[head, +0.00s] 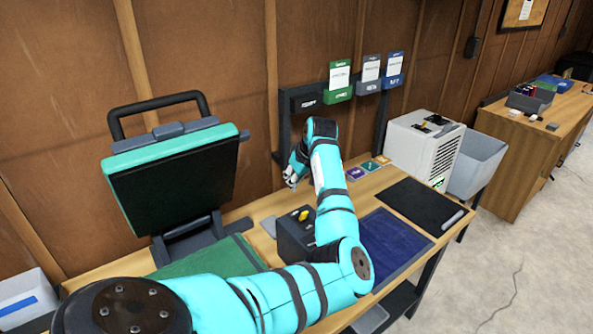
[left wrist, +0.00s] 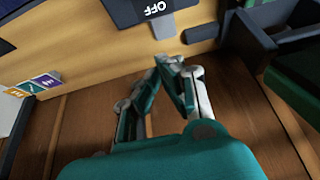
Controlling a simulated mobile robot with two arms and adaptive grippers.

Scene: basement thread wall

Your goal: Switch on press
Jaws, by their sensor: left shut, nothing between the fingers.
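The press (head: 175,155) stands at the left of the bench in the head view, its black-faced, teal-edged upper plate tilted up. A dark box (head: 295,240) with a yellow knob (head: 304,215) sits on the bench to its right. In the left wrist view, a dark surface (left wrist: 125,10) at the top edge bears an upside-down OFF label (left wrist: 159,8). My left gripper (head: 291,179) is shut and empty, above and behind the box; its fingers also show in the left wrist view (left wrist: 177,65), apart from the label. My right gripper is out of view.
A green mat (head: 205,262), a blue mat (head: 395,243) and a black mat (head: 420,205) lie on the bench. Small coloured cards (head: 370,166) lie near the wall. A white machine (head: 425,145) and a grey bin (head: 478,165) stand at the right. A dark wall rack (head: 283,125) is behind my gripper.

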